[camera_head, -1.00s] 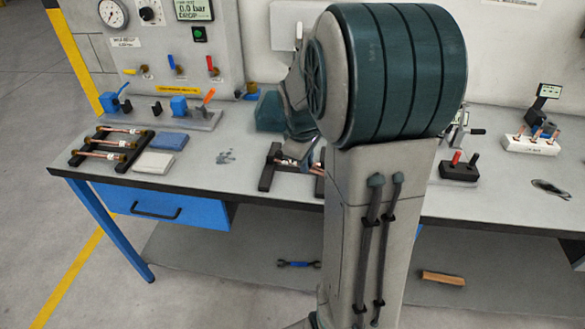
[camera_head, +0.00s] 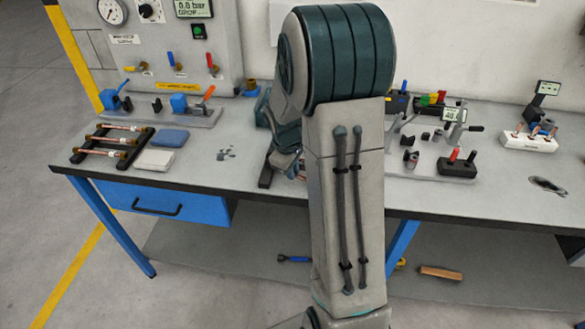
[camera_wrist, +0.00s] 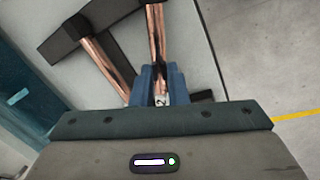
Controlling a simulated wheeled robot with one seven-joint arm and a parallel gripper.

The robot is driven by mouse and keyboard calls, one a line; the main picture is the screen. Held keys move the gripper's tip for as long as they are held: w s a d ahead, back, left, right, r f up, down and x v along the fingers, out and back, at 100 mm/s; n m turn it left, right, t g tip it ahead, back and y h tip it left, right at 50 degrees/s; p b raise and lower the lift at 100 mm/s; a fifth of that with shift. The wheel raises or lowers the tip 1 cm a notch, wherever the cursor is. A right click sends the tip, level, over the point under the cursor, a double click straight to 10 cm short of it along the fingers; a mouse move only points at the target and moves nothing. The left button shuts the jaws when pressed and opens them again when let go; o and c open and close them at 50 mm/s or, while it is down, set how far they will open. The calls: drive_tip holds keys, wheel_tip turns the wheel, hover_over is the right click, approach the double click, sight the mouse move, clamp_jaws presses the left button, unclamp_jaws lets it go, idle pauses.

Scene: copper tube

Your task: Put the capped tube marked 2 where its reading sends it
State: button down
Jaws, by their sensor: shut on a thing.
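My gripper (camera_wrist: 161,80) is shut on a copper tube (camera_wrist: 155,40) in the wrist view. The blue fingers close around the tube's near end. Whether the held tube still touches the rack, I cannot tell. In the head view my arm hides the gripper and most of this rack. The test panel's display (camera_head: 194,8) reads about 0.0 bar with a second line, blurred.
Several brass-ended copper tubes (camera_head: 121,140) lie on a black rack at the left. Blue (camera_head: 169,138) and grey (camera_head: 155,161) pads lie beside it. A clamp fixture (camera_head: 190,111) stands before the panel. A white block (camera_head: 530,142) and a black block with red knob (camera_head: 457,165) stand right.

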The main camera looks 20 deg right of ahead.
drive_tip(key=shift+f, duration=0.25)
drive_tip(key=c, duration=1.4)
unclamp_jaws()
drive_tip(key=shift+r, duration=0.1)
drive_tip(key=shift+c, duration=0.2)
wheel_tip(320, 180, up, 12)
drive_tip(key=s+a, duration=0.2)
drive_tip(key=s+a+r+m+t, duration=0.1)
drive_tip(key=s+a+r+m, duration=0.1)
drive_tip(key=s+a, duration=0.3)
drive_tip(key=s+r, duration=0.1)
drive_tip(key=s, duration=0.2)
drive_tip(key=shift+s+a+m+y, duration=0.15)
drive_tip(key=shift+a+m+y, duration=0.1)
drive_tip(key=shift+m+y, duration=0.15)
drive_tip(key=shift+o, duration=0.4)
drive_tip(key=s+a+m+t+y, duration=0.1)
drive_tip(key=s+a+m, duration=0.2)
drive_tip(key=s, duration=0.7)
drive_tip(key=shift+a+f, duration=0.4)
drive_tip(key=shift+a, duration=0.25)
drive_tip(key=shift+o, duration=0.2)
drive_tip(key=shift+s+a+f+m, duration=0.1)
drive_tip(key=shift+s+f+m, duration=0.05)
drive_tip(key=shift+s+m, duration=0.2)
